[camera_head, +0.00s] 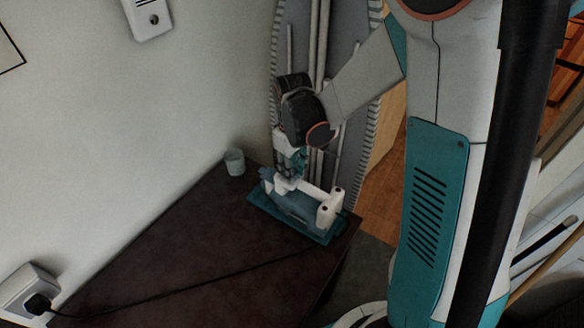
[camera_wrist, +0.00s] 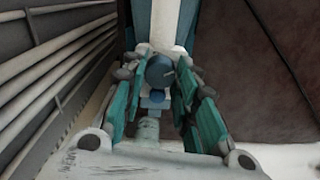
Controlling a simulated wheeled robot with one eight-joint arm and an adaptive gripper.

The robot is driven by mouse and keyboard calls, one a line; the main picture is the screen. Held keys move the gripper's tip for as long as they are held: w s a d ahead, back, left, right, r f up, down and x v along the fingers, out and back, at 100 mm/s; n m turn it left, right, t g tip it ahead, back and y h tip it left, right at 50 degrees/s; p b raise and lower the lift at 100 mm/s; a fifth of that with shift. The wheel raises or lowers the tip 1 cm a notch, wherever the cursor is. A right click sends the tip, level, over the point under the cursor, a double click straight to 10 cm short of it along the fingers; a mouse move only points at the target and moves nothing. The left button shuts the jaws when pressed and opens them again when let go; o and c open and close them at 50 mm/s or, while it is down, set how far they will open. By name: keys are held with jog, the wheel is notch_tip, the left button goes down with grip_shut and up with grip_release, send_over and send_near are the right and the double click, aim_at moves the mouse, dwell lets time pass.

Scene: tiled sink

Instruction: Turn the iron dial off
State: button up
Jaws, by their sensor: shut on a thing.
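The iron (camera_head: 300,205), white with a blue-grey body, rests on a teal base (camera_head: 262,205) near the right edge of the dark table. In the wrist view its white handle (camera_wrist: 165,22) runs away from me, with the round dark blue iron dial (camera_wrist: 160,70) at its near end. My gripper (camera_head: 290,168) points down at the end of the iron nearer the wall. In the wrist view its teal finger pads (camera_wrist: 157,78) stand on both sides of the dial and are shut on it. The dial's marks are too small to read.
A small pale cup (camera_head: 234,162) stands on the table (camera_head: 190,235) by the wall. A dark cord (camera_head: 180,291) crosses the table to a wall socket (camera_head: 27,290). A grey ironing board (camera_head: 347,60) stands upright behind the iron. The table's left part is clear.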

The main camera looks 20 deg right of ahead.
jog(key=shift+n, duration=2.4)
jog(key=o, duration=1.1)
jog(key=shift+r, duration=0.1)
notch_tip(320, 180, up, 12)
jog(key=shift+f, duration=0.1)
jog(key=s+r+m+t, duration=0.2)
jog(key=s+m, duration=0.1)
jog(key=s, duration=0.2)
jog(key=s+r+m+t, duration=0.1)
jog(key=s+m+t, duration=0.1)
jog(key=s, duration=0.3)
jog(key=s+r+m+t, duration=0.2)
jog(key=s+m+t, duration=0.1)
jog(key=s+m, duration=0.2)
jog(key=shift+s+d+r, duration=0.15)
jog(key=shift+s+r, duration=0.05)
jog(key=shift+r, duration=0.15)
